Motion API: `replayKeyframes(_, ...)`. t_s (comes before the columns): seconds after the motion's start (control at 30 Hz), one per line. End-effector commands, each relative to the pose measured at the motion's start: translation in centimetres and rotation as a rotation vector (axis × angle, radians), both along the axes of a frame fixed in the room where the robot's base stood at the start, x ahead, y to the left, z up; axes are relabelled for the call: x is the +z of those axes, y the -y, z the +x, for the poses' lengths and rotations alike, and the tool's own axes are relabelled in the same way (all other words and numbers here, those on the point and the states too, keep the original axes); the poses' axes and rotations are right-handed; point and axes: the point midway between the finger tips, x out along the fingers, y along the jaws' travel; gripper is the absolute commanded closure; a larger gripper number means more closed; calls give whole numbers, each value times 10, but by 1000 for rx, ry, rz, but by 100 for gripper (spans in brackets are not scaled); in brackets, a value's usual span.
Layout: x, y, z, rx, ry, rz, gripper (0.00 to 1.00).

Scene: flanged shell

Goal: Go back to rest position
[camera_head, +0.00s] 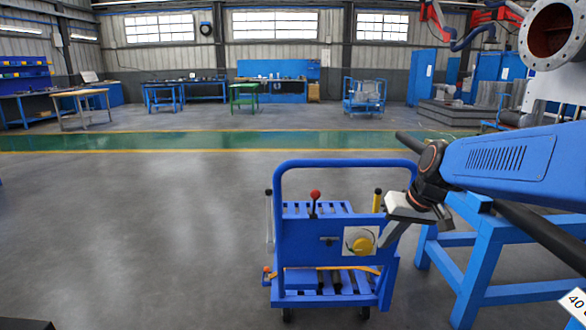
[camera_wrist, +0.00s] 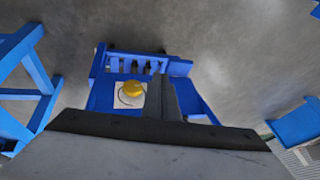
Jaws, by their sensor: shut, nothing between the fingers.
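My gripper (camera_head: 388,240) is in the right half of the head view, at the end of my blue arm, pointing down and to the left. Its fingers are together with nothing between them. They show near the blue cart (camera_head: 300,245), in front of its right side in the picture. In the wrist view, the closed fingers (camera_wrist: 164,97) stand over the cart, right of a yellow knob (camera_wrist: 131,91) on a white plate. I cannot tell whether the fingers touch the cart. The flanged shell (camera_head: 553,32) shows at the top right of the head view, apart from my gripper.
A blue stand (camera_head: 484,262) is at the right, close to the cart and below my arm. The cart has a tall handle and a red-topped lever (camera_head: 315,197). Open grey floor (camera_head: 130,240) lies to the left. Workbenches stand far back.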

Motion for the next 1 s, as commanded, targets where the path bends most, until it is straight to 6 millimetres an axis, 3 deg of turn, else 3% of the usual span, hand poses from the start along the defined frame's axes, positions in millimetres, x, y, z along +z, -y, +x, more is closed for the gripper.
replayKeyframes(0.03,2,1,-18,-4,5,-12,100)
replayKeyframes(0.2,-2,9,-73,-21,10,-59,100)
replayKeyframes(0.6,-29,31,-190,-77,36,-168,100)
replayKeyframes(0.8,-46,42,-229,-103,49,-209,100)
replayKeyframes(1.0,-54,46,-244,-115,55,-226,100)
